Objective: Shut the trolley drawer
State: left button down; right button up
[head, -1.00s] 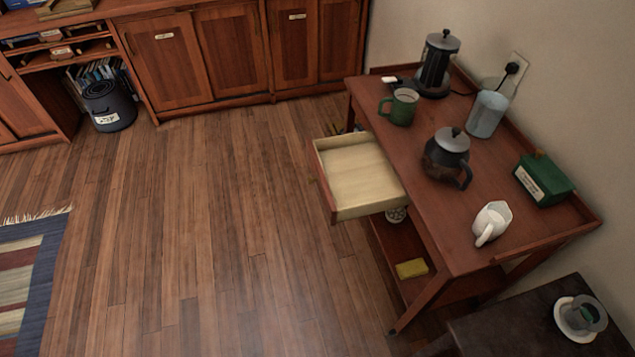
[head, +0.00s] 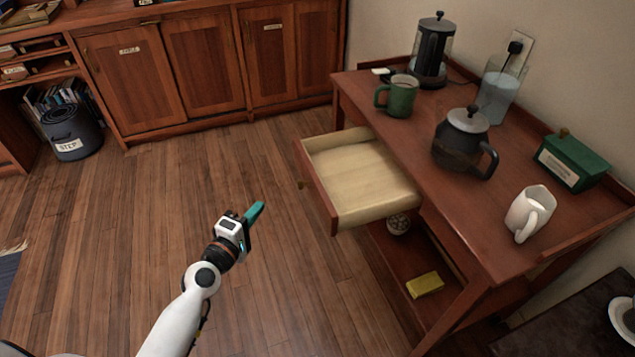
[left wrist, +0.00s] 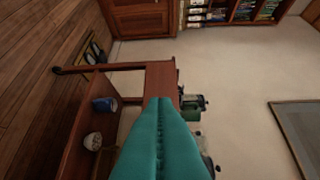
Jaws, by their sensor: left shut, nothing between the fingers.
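The wooden trolley (head: 445,205) stands against the wall on the right in the head view. Its drawer (head: 362,175) is pulled out toward the left, with a pale, empty inside and a small knob (head: 301,184) on its front. My left gripper (head: 257,210) is shut and empty, over the floor to the left of the drawer front and apart from it. In the left wrist view its teal fingers (left wrist: 160,140) are together and point at the trolley (left wrist: 95,120), which appears sideways; the fingers hide part of it. My right gripper does not show.
On the trolley top stand a green mug (head: 397,97), a coffee press (head: 433,55), a dark teapot (head: 463,142), a white jug (head: 530,212) and a green box (head: 571,162). A yellow block (head: 425,285) lies on the lower shelf. The floor left of the drawer is clear.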

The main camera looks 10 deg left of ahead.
pick_arm(q)
notch_tip(320, 180, up, 2)
jog(key=w, duration=0.1)
send_near(303, 161)
jog(key=w+a, duration=0.2)
jog(key=w, duration=0.2)
jog(key=shift+w+d+f+t+p, duration=0.15)
jog(key=shift+w+d+f+p, duration=0.1)
jog(key=shift+w+d, duration=0.4)
jog(key=shift+w+d+f+t+p, duration=0.15)
jog(key=shift+w+d+f, duration=0.2)
jog(key=shift+d, duration=0.5)
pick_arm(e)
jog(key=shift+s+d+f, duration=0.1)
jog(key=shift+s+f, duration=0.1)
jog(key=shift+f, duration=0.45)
pick_arm(q)
jog(key=shift+r, duration=0.15)
